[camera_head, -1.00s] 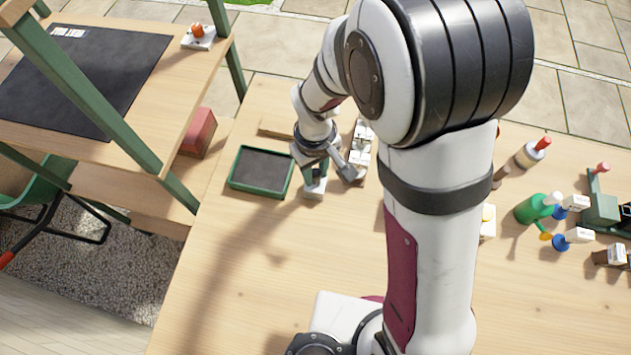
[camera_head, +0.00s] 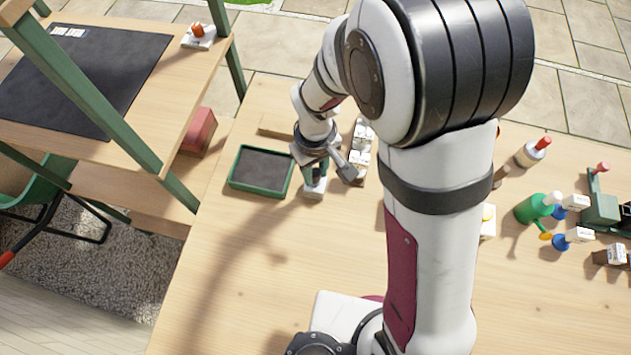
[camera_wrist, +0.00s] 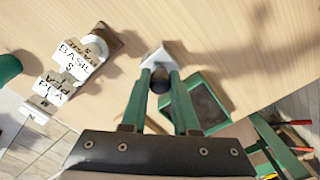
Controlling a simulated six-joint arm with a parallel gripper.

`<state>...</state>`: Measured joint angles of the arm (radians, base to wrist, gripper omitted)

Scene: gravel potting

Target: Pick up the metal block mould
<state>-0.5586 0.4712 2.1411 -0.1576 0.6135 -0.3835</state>
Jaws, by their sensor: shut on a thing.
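The metal block mould (camera_head: 315,190) is a small pale block with a dark round knob on top. It stands on the wooden table, right of a green tray with dark contents. In the wrist view its pale base (camera_wrist: 157,57) shows beyond the fingertips, with the dark knob between the two green fingers. My gripper (camera_head: 315,172) is above the block, and its fingers are shut on the knob. In the wrist view the gripper (camera_wrist: 160,78) hides part of the knob. I see no clear gap between the block and the table.
The green tray (camera_head: 234,183) lies just left of the block. The table in front is clear.

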